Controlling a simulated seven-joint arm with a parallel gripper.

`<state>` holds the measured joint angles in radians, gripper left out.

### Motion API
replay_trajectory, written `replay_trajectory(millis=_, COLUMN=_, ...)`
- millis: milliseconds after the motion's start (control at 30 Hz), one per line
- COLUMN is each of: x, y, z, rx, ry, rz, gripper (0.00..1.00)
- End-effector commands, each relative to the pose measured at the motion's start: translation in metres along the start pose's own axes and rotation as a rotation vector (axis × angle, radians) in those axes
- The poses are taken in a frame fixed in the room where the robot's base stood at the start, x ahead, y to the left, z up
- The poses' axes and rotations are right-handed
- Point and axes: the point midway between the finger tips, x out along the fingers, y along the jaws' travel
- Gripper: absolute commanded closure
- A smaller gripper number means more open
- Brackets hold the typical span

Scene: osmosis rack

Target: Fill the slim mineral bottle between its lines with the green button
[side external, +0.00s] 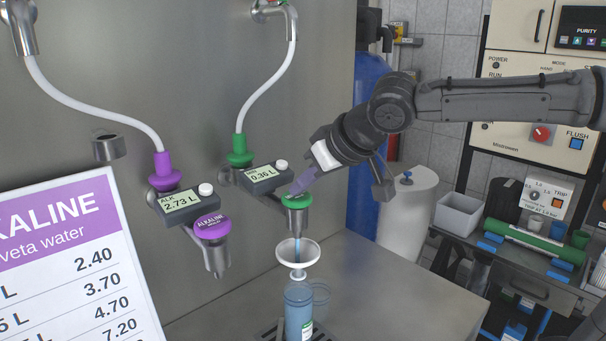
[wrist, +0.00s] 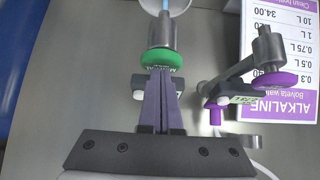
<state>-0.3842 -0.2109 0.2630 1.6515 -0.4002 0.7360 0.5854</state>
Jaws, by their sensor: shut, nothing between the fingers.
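The green button (side external: 297,201) sits on top of the mineral tap, and it also shows in the wrist view (wrist: 162,59). My gripper (side external: 296,190) is shut and empty, its purple fingertips at the button, seemingly touching it. A blue stream (side external: 298,228) runs from the nozzle into a white funnel (side external: 299,255). Below the funnel stands a slim bluish bottle (side external: 298,308), upright, with a green-edged label. Its lines and exact water level cannot be made out. The mineral display (side external: 262,175) reads about 0.36 L.
The alkaline tap with its purple button (side external: 212,227) and a display reading 2.73 L stands to the left. A clear vessel (side external: 321,297) shows behind the bottle. An alkaline price board (side external: 75,270) is at the lower left. The steel counter (side external: 390,290) is bare on the right.

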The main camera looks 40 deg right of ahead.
Motion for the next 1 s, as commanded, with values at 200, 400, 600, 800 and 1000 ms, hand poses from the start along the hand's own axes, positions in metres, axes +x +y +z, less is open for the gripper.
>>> replay_trajectory(millis=200, x=0.006, y=0.001, z=0.008, rx=-0.003, ry=-0.025, rz=0.008, gripper=1.0)
replay_trajectory(millis=400, x=0.006, y=0.001, z=0.008, rx=-0.003, ry=-0.025, rz=0.008, gripper=1.0)
replay_trajectory(millis=600, x=0.005, y=0.001, z=0.006, rx=-0.003, ry=-0.024, rz=0.007, gripper=1.0)
replay_trajectory(millis=800, x=-0.014, y=0.0, z=-0.014, rx=-0.001, ry=-0.013, rz=0.004, gripper=1.0)
replay_trajectory(millis=1000, x=-0.056, y=0.0, z=-0.027, rx=-0.001, ry=-0.003, rz=-0.001, gripper=1.0)
